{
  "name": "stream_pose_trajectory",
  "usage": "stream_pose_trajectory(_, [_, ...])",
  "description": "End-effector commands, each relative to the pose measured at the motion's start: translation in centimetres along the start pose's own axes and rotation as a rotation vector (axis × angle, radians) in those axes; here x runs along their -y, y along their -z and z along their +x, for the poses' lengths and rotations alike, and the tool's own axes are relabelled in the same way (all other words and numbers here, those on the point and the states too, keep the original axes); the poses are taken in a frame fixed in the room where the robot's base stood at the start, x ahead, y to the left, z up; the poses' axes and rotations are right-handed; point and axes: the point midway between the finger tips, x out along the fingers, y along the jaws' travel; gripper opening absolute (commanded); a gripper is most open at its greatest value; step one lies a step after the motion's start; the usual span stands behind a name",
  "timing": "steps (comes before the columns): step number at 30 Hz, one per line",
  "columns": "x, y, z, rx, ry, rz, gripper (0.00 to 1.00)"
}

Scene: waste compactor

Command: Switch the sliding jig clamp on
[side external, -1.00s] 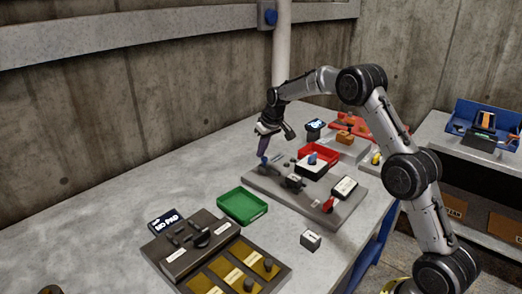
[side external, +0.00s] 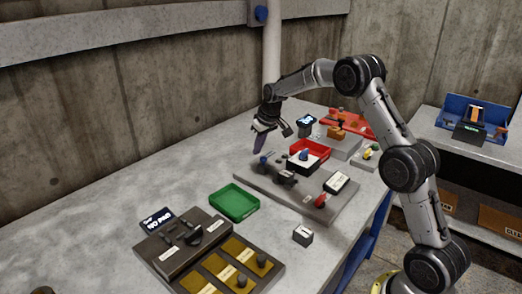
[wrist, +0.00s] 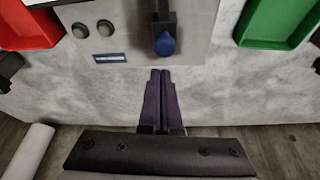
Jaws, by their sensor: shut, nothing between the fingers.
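The sliding jig clamp appears to be the dark slider with a blue knob on the grey fixture plate (side external: 285,203). The blue knob (side external: 263,160) is at the plate's far left edge in the side view. In the wrist view the blue knob (wrist: 165,44) ends a dark bar (wrist: 163,15), just ahead of my fingertips. My gripper (side external: 257,150) points down beside the knob, on its wall side. In the wrist view my gripper's (wrist: 160,71) purple fingers are together and empty. A small gap shows between fingertips and knob; contact cannot be told.
A red tray (wrist: 25,22) and green tray (wrist: 275,22) flank the plate in the wrist view. Two round buttons (wrist: 92,30) sit left of the bar. A red handle (side external: 320,201) and a box (side external: 303,236) stand nearer the camera. Bare table lies toward the wall.

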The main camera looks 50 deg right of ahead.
Motion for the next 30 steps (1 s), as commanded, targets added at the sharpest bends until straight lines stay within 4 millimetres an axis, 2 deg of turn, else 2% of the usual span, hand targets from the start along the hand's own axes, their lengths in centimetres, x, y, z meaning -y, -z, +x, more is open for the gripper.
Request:
stream_pose_trajectory(5, [0.0,2.2,0.5,0.0,0.0,-0.002,0.0])
stream_pose_trajectory(18, [0.0,2.3,-7.5,-0.002,-0.001,-0.001,0.0])
stream_pose_trajectory(24, [0.0,2.3,-9.3,-0.001,-0.001,-0.001,0.0])
stream_pose_trajectory(30, [0.0,2.2,-9.6,0.001,0.0,-0.001,0.0])
